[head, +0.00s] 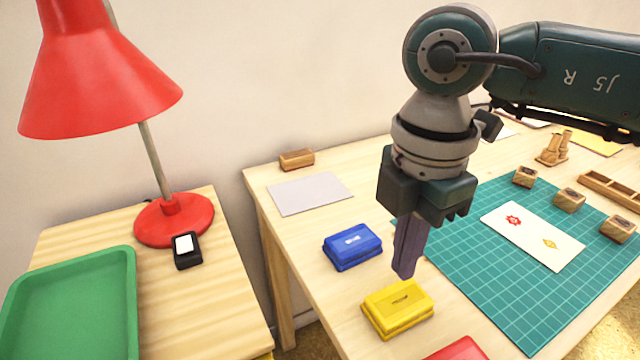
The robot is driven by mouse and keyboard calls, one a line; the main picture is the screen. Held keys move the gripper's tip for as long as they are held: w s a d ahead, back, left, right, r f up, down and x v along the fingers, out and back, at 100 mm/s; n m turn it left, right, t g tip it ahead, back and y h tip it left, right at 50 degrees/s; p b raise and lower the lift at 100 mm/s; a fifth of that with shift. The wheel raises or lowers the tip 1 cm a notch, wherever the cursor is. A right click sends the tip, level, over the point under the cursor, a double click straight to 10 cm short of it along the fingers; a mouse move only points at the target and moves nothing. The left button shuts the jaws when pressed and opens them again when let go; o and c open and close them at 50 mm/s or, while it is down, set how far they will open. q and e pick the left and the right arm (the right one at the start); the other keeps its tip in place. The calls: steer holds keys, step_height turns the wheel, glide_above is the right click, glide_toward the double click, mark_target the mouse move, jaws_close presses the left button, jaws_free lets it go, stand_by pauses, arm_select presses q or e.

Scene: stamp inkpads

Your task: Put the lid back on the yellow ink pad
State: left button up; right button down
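The yellow ink pad (398,308) lies on the wooden table near the bottom middle. Its top is yellow with a small dark mark, and it looks covered like the blue pad. I see no separate yellow lid. My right gripper (404,272) points down just above and behind the yellow pad, apart from it as far as I can tell. Its fingers overlap edge-on, so the gap between them is hidden. Nothing is visibly held. My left gripper is not in view.
A blue ink pad (352,246) sits behind the yellow one, and a red one (458,350) is cut off at the bottom edge. A green mat (480,290) with a stamped card (532,236) and wooden stamps (569,200) lies right. A red lamp (172,220) stands left.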

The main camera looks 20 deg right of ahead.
mark_target(394, 303)
steer(key=shift+f, duration=0.15)
steer(key=shift+f+b, duration=0.35)
steer(key=shift+b, duration=0.05)
steer(key=shift+f+b, duration=1.05)
steer(key=shift+f, duration=0.35)
steer(key=shift+f+b, duration=0.85)
steer(key=shift+f, duration=0.3)
steer(key=shift+r, duration=0.15)
step_height(394, 303, up, 3)
steer(key=p, duration=0.3)
step_height(394, 303, up, 4)
steer(key=p, duration=0.4)
